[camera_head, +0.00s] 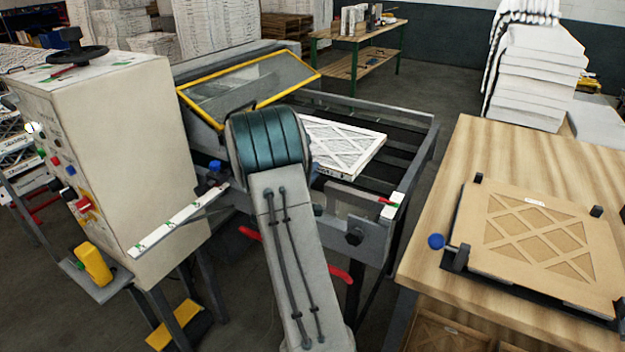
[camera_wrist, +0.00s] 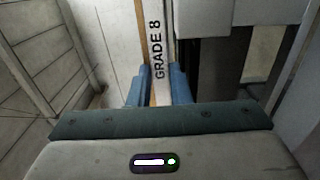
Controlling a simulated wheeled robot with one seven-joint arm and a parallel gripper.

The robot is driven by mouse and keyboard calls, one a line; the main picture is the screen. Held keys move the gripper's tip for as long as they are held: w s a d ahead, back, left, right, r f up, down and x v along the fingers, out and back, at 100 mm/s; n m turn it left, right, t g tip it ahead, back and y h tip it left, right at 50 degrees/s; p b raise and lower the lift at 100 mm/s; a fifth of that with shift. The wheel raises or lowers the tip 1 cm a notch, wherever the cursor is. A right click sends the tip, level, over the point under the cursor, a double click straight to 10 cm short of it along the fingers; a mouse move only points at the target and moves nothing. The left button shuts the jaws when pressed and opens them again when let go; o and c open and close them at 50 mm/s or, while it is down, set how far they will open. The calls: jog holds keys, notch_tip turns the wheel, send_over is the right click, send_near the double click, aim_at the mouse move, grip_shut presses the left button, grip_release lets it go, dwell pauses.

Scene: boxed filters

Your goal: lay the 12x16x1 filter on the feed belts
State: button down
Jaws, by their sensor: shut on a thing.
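The white filter (camera_head: 347,146) with a lattice face shows in the head view, lying roughly flat over the dark feed belts (camera_head: 405,137) of the machine. I cannot tell whether its underside touches them. My arm hides its left part. In the wrist view, my gripper (camera_wrist: 158,92) has its two blue fingers on either side of the filter's narrow white edge (camera_wrist: 160,45), printed "GRADE 8". It is shut on that edge. My gripper is mostly hidden behind my arm in the head view. The size print is not readable.
A yellow-framed guard (camera_head: 250,85) stands tilted over the machine left of the filter. A control cabinet (camera_head: 125,150) is at the left. At the right, a wooden table (camera_head: 500,150) carries a brown lattice panel (camera_head: 540,240) in a fixture with a blue knob.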

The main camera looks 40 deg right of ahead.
jog(key=shift+f+p, duration=0.35)
jog(key=shift+f, duration=1.15)
jog(key=c, duration=1.3)
grip_release()
jog(key=shift+c, duration=0.2)
jog(key=shift+a, duration=0.1)
